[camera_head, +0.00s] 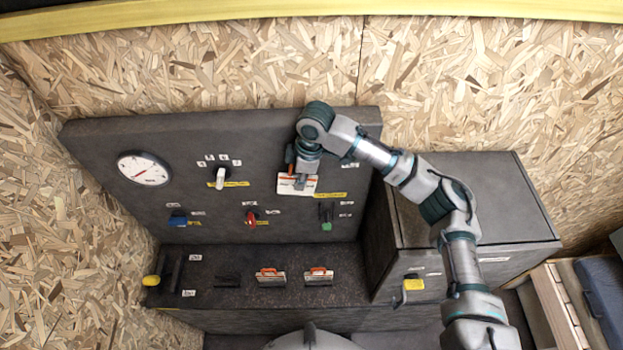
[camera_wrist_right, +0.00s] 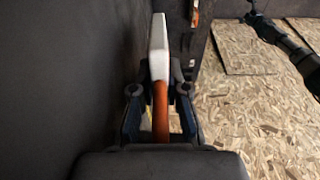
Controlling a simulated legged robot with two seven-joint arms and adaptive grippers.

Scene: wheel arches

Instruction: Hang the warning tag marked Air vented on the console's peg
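A white warning tag (camera_head: 311,184) with an orange-red band is upright at the console's vertical panel (camera_head: 120,190), right of centre. Its printing is too small to read. My right gripper (camera_head: 301,178) is in front of it, partly covering it. In the right wrist view the tag (camera_wrist_right: 159,60) shows edge-on, white and orange, between the fingers of my right gripper (camera_wrist_right: 160,78), which look shut on it. The peg is hidden or not clear; I cannot tell whether the tag is on it. My left gripper is not in view.
Two more red-and-white tags (camera_head: 271,277) (camera_head: 319,276) stand on the console's shelf. The panel carries a gauge (camera_head: 143,169), a white selector knob (camera_head: 220,178), and blue (camera_head: 177,220), red (camera_head: 251,219) and green (camera_head: 326,217) controls. A dark cabinet (camera_head: 480,200) adjoins at right.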

